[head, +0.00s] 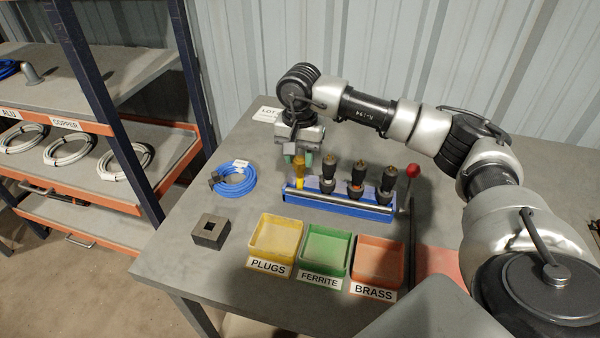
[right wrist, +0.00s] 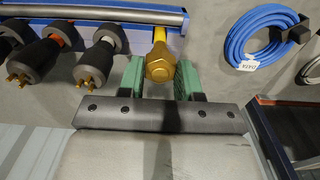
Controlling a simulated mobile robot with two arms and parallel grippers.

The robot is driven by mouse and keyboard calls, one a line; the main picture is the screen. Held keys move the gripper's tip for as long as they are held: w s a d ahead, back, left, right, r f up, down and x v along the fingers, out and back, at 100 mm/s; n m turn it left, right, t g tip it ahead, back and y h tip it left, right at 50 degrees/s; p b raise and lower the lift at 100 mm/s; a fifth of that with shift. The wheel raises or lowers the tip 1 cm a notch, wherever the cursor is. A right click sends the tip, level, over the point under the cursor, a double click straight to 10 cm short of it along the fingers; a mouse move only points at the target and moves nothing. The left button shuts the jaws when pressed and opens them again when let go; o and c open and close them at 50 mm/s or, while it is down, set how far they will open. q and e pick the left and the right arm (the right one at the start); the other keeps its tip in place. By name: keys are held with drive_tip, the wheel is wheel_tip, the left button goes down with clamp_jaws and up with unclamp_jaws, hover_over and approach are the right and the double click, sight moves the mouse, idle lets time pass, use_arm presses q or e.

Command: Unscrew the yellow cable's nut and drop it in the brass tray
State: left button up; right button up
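The yellow cable (head: 301,172) stands at the left end of the blue rack (head: 340,205), with a brass-coloured hex nut (right wrist: 160,68) on its end. My right gripper (head: 299,158) is above that end of the rack, pointing down. In the right wrist view its two green fingers (right wrist: 160,77) stand on either side of the nut, with narrow gaps, and look open. The brass tray (head: 379,262) is the orange-red one, labelled BRASS, at the right of the tray row; its visible inside looks empty. My left gripper is not in view.
Several dark connectors (head: 357,178) stand in the rack beside the yellow cable. A yellow PLUGS tray (head: 277,238) and a green FERRITE tray (head: 325,249) are in front. A blue cable coil (head: 234,180) and a dark square block (head: 210,231) lie left. A red-knobbed lever (head: 412,171) stands right.

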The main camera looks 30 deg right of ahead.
drive_tip(key=c, duration=0.4)
drive_tip(key=shift+f+n+b, duration=0.15)
drive_tip(key=shift+n+b, duration=0.3)
drive_tip(key=shift+n, duration=0.65)
drive_tip(key=shift+c, duration=0.2)
drive_tip(key=n, duration=0.3)
drive_tip(key=shift+b, duration=0.35)
drive_tip(key=n+b, duration=0.1)
drive_tip(key=n, duration=0.5)
drive_tip(key=shift+n, duration=0.4)
drive_tip(key=o, duration=1)
drive_tip(key=shift+r, duration=0.2)
